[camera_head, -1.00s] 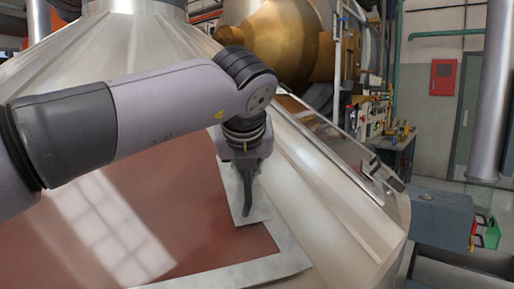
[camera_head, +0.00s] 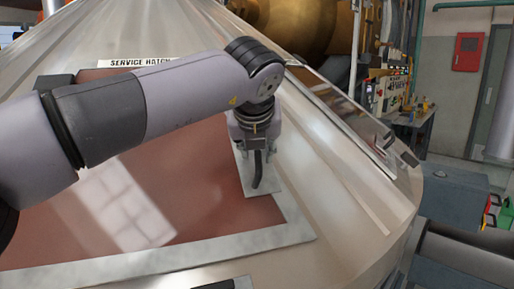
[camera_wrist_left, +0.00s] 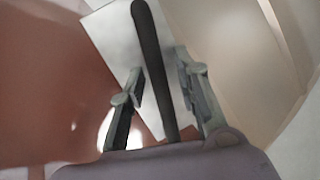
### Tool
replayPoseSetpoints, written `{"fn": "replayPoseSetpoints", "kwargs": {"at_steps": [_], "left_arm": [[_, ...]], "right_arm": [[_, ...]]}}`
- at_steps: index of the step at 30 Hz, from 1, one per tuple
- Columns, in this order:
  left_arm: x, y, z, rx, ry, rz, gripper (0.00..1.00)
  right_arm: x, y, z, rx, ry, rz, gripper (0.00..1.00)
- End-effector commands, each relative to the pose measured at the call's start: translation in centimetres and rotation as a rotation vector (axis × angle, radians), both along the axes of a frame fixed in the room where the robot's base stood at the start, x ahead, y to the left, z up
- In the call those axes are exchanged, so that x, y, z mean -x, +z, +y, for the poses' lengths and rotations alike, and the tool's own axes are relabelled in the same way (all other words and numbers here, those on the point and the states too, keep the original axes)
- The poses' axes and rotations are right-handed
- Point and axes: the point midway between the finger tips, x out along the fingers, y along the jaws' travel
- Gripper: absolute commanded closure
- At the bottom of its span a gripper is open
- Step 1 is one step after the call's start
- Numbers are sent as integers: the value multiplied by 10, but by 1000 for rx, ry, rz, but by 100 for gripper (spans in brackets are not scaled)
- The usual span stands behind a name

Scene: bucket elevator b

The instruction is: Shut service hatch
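The service hatch is a reddish, glossy panel (camera_head: 150,200) with a grey metal frame (camera_head: 190,251), on the sloping metal housing. It also shows at the left of the left wrist view (camera_wrist_left: 45,90). I cannot tell whether it is fully shut. A dark, slightly curved handle (camera_head: 258,172) stands on a pale plate at the frame's right side. My left gripper (camera_head: 257,160) is at this handle. In the left wrist view the handle (camera_wrist_left: 152,60) passes between the two spread fingers (camera_wrist_left: 162,88), with gaps visible at both sides. My right gripper is not in view.
A "SERVICE HATCH" label (camera_head: 143,62) is above the panel, partly behind my left arm. A metal rail (camera_head: 340,120) runs down the housing at the right. Blue-grey equipment (camera_head: 453,190) stands beyond the housing's right edge. A brass-coloured vessel (camera_head: 300,25) is behind.

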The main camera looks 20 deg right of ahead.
Motion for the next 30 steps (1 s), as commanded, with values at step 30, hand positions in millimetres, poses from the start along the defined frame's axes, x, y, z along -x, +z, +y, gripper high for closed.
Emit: {"fn": "replayPoseSetpoints", "kwargs": {"at_steps": [30], "left_arm": [[76,83,37,3,0,-4,69]], "right_arm": [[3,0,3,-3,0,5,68]]}}
